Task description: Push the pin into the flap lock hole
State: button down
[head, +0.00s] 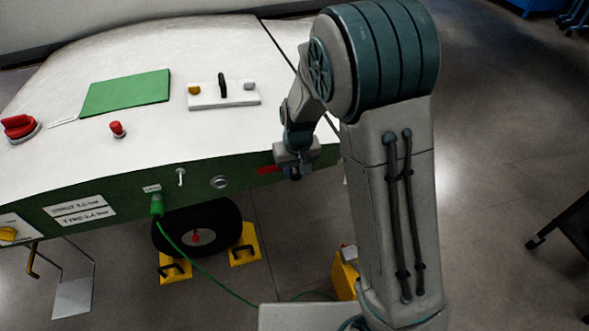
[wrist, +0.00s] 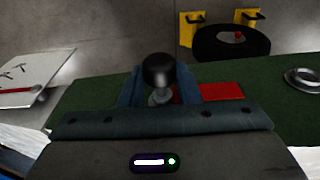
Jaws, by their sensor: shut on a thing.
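My gripper (head: 294,168) is at the right end of the green side panel (head: 120,197), close to a red strip (head: 267,170). In the wrist view my gripper (wrist: 159,88) is shut on a pin with a black ball knob (wrist: 159,70) and a short metallic neck. The knob sticks out beyond the fingers. The red strip (wrist: 222,92) lies on the green panel just beside the right finger. The flap lock hole cannot be made out. The fingers and gripper body hide the panel around the pin, so I cannot tell whether the pin is in the hole.
A metal ring fitting (head: 220,182) and a small white lever (head: 180,177) sit on the panel. A green cable (head: 200,264) runs from a green plug (head: 156,205) to the floor. Yellow chocks (head: 244,246) flank a black wheel (head: 222,215).

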jog(key=shift+w+a+r, duration=0.15)
jog(key=shift+w+r, duration=0.05)
jog(key=shift+w, duration=0.2)
jog(key=c, duration=1.3)
grip_release()
jog(key=o, duration=0.3)
jog(key=shift+w+f, duration=0.15)
jog(key=shift+o, duration=0.8)
jog(key=shift+s+d+r+p, duration=0.1)
jog(key=shift+s+r+p, duration=0.1)
jog(key=shift+r+p, duration=0.8)
jog(key=shift+s+d+r+p, duration=0.15)
jog(key=shift+r+p, duration=0.4)
jog(key=shift+r, duration=0.8)
jog(key=shift+s+a+r+p, duration=0.1)
jog(key=shift+s+r+p, duration=0.15)
jog(key=shift+r+p, duration=0.75)
jog(key=shift+r, duration=0.1)
